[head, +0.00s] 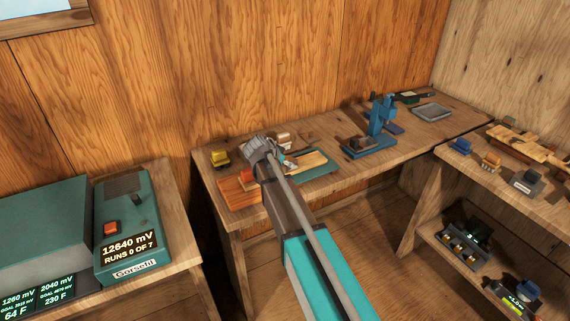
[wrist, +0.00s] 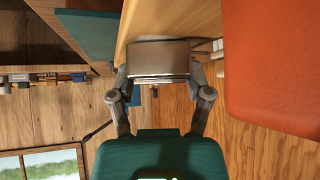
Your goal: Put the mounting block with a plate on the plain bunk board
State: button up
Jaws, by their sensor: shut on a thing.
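My gripper (head: 262,150) is over the back bench, above and beside the boards at its left end. In the wrist view my gripper (wrist: 157,78) is shut on the mounting block with a plate (wrist: 158,58), a brown block with a shiny metal face. A pale plain board, apparently the plain bunk board (head: 306,162), lies right of my gripper on a teal base. The pale board (wrist: 180,18) also shows just beyond the held block in the wrist view. I cannot tell whether they touch. In the head view, the held block is mostly hidden by my gripper.
A reddish board (head: 238,197) with an orange block (head: 246,175) lies left of my gripper. A blue press (head: 380,118) and a grey tray (head: 431,111) stand farther right. The bench front right of the teal base is clear.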

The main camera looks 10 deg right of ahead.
jog(key=shift+f, duration=0.1)
jog(key=o, duration=1.2)
jog(key=shift+s+a+r+p, duration=0.2)
jog(key=shift+r+p, duration=0.2)
jog(key=shift+r, duration=0.1)
jog(key=p+v, duration=0.7)
jog(key=v, duration=0.4)
jog(key=shift+p, duration=0.35)
jog(key=shift+s, duration=0.1)
